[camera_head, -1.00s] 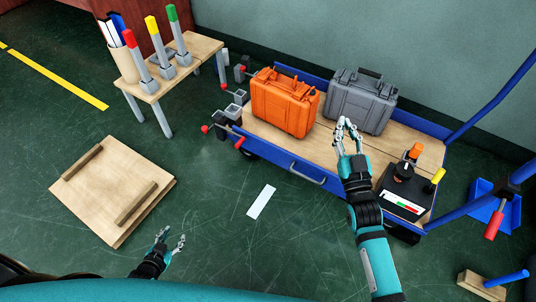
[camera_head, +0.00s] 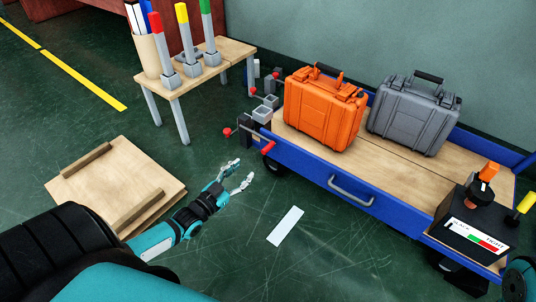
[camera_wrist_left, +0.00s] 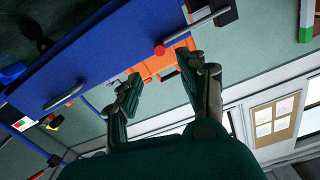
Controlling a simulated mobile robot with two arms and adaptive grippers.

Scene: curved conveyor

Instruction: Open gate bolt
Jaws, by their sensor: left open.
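My left gripper (camera_head: 238,178) is open and empty, above the floor just left of the blue cart's near corner. Beside it, apart from its fingers, bolt-like hardware with a red knob (camera_head: 227,132) and a red grip (camera_head: 268,148) sits on the cart's left end. More such hardware with a red knob (camera_head: 253,91) is at the far corner. The left wrist view shows the open fingers (camera_wrist_left: 165,88) below a red knob (camera_wrist_left: 159,51) and a grey rod (camera_wrist_left: 190,36). Whether the bolt is shut is too small to tell. My right gripper is out of view.
The blue cart (camera_head: 315,172) carries an orange case (camera_head: 322,112), a grey case (camera_head: 413,118) and a black device (camera_head: 478,225). A low wooden table (camera_head: 220,59) stands behind left. A wooden board (camera_head: 110,180) and a white strip (camera_head: 285,226) lie on the floor.

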